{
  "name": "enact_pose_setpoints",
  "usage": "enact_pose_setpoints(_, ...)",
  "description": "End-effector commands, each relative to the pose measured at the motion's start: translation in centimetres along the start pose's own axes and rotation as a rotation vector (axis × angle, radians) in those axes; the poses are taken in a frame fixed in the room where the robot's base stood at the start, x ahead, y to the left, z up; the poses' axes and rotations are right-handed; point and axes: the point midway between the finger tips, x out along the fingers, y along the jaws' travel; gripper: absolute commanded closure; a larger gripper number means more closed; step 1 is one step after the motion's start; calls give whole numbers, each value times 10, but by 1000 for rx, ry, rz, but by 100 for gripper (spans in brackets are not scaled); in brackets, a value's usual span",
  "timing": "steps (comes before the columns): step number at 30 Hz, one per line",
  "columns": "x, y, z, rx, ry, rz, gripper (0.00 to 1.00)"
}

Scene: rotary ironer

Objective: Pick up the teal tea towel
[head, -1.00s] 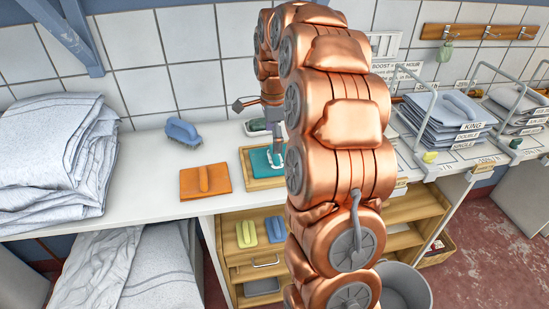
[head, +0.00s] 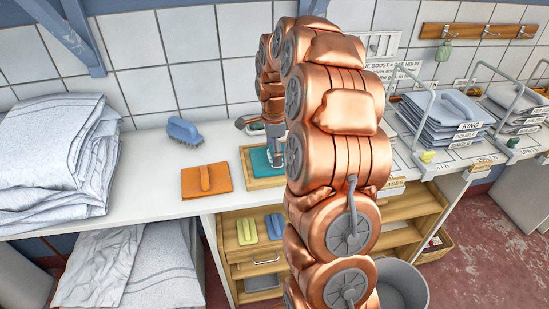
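The teal tea towel (head: 260,161) lies flat and folded in a shallow wooden tray (head: 264,183) on the white counter. My gripper (head: 275,163) points down at the towel's right part, at or just above its surface. I cannot tell whether it touches the towel. The fingers are small and dark, so I cannot see whether they are open or shut. My copper arm hides the tray's right side and part of the towel.
An orange folded cloth (head: 206,181) and a blue brush (head: 184,131) lie left of the tray. A pile of white linen (head: 50,150) fills the counter's left. Stacked blue-grey linen (head: 447,112) stands in wire dividers at right. A grey bin (head: 405,285) stands below.

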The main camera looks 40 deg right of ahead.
Motion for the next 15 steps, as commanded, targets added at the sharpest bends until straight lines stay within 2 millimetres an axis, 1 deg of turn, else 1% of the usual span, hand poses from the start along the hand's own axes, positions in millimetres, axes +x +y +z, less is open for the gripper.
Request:
enact_pose_setpoints(1, 1, 0, 0, 0, 0, 1, 28)
enact_pose_setpoints(6, 1, 0, 0, 0, 0, 2, 46)
enact_pose_setpoints(15, 0, 1, 0, 0, 0, 3, 47)
